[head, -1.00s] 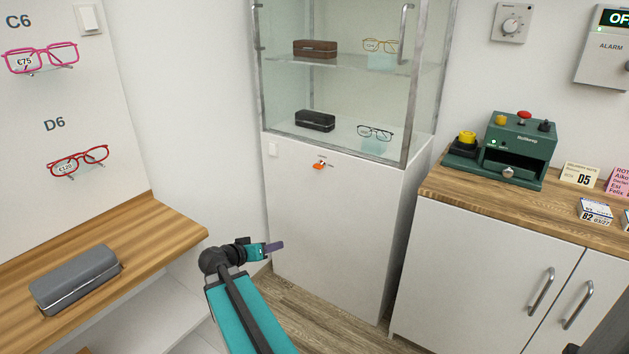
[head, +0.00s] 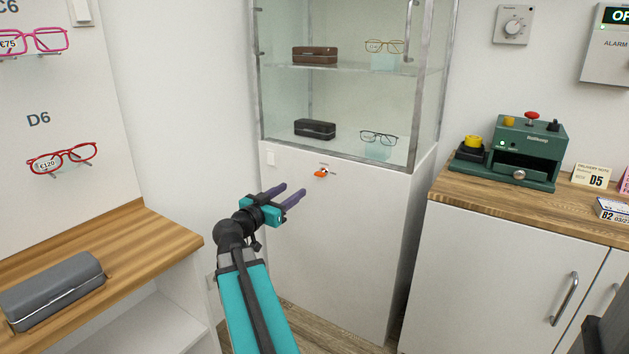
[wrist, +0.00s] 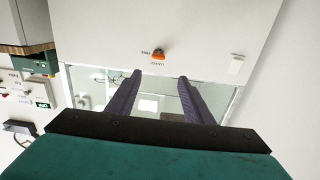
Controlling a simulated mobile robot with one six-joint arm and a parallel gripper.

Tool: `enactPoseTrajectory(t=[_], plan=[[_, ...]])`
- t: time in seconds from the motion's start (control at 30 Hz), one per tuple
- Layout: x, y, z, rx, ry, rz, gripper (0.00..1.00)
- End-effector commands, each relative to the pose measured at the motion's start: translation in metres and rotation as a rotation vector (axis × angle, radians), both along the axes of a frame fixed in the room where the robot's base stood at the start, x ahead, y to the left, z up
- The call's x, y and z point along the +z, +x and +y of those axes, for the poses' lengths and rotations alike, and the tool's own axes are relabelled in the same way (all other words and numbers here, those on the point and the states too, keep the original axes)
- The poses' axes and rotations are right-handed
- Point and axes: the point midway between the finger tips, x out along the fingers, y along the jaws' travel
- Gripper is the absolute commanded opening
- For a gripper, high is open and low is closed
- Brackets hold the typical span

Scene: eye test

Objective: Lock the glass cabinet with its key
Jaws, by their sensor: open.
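The glass cabinet (head: 262,100) stands on a white base in the middle of the head view, its glass front looking closed. The orange key (head: 320,174) sits at the lock on the base's front panel, just below the glass. It also shows in the wrist view (wrist: 158,55), with small lettering beside it that I cannot read surely. My gripper (head: 292,193) is open and empty, its two purple fingers apart. It is left of and a little below the key in the head view, not touching it. In the wrist view the key lies beyond the fingertips (wrist: 159,74).
A wooden counter (head: 150,235) with a grey glasses case (head: 55,288) is at the left. A wood-topped cabinet (head: 440,190) with a green machine (head: 510,150) is at the right. Glasses and cases lie inside the glass cabinet. The space before its base is free.

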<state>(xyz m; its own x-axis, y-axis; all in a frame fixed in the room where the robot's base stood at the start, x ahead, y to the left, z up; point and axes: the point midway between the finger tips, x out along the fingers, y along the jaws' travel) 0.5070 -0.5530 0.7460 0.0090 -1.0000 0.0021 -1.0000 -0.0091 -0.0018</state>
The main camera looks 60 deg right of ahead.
Motion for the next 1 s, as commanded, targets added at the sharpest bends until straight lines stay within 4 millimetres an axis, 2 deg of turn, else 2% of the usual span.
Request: enactPoseTrajectory(t=[0.37,1.0], plan=[[-0.001,-0.006,-0.017,-0.013,0.002,0.001,0.47],[-0.002,-0.007,-0.097,-0.016,0.002,0.002,0.47]])
